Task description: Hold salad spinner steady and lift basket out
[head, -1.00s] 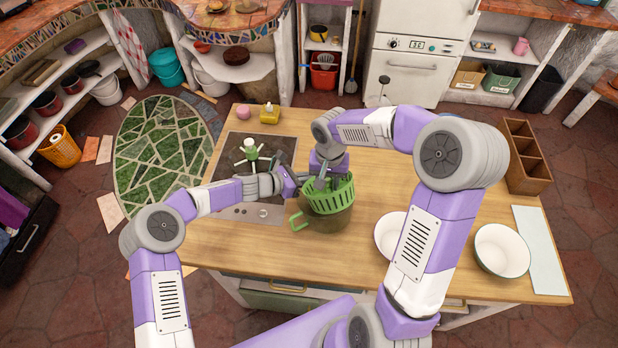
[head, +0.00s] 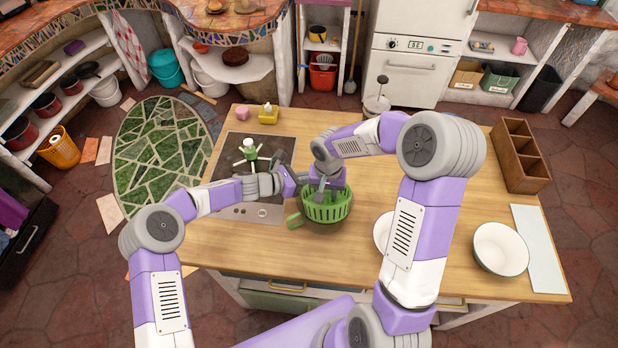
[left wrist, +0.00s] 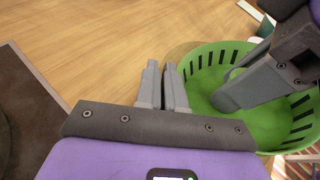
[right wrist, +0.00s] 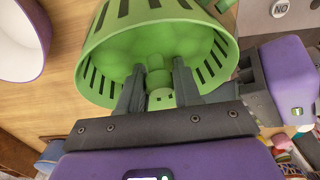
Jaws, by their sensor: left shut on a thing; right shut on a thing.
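The green slotted basket (head: 327,208) sits low, at or inside the translucent olive salad spinner bowl (head: 322,230) on the wooden counter. Slots of its wall still show from above. A green side handle (head: 294,220) sticks out at the left. My right gripper (right wrist: 158,80) is inside the basket, shut on its green central post (right wrist: 160,97). My left gripper (left wrist: 164,68) has its fingers nearly together at the bowl's rim, beside the basket (left wrist: 208,60). The clear wall between the fingers is hard to see. The bowl's base is mostly hidden by the basket.
A dark cooktop (head: 228,170) with a green and white item (head: 250,149) lies to the left. White bowls (head: 500,249) and a wooden divided box (head: 520,155) stand to the right. A plunger-topped jar (head: 377,104) stands behind. The counter's front is clear.

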